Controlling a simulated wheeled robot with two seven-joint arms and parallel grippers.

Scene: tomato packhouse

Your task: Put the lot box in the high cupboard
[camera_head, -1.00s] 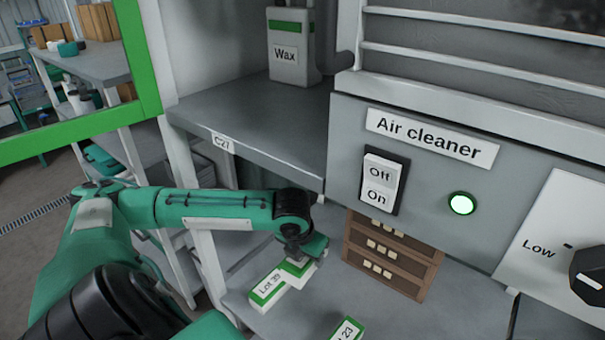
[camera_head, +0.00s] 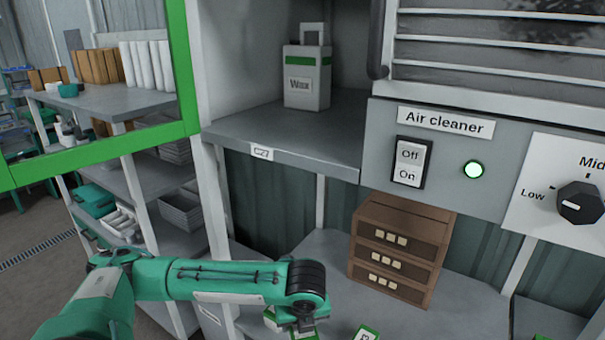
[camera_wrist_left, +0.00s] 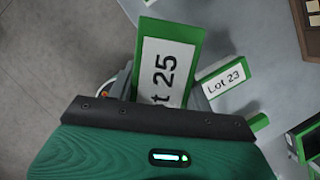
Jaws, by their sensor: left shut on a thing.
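My left gripper (camera_head: 303,326) is low in the head view, above the lower counter, and shut on a lot box. In the left wrist view this box (camera_wrist_left: 168,70) is green with a white label reading "25", its first letters partly hidden by the gripper body. My right gripper is not in view.
A white-and-green Wax container (camera_head: 307,78) stands on the shelf, with bare shelf beside it. A green-framed panel (camera_head: 95,157) stands at the left. A brown drawer unit (camera_head: 400,250) stands on the counter. Lot 23 box (camera_wrist_left: 224,79) lies near the held box.

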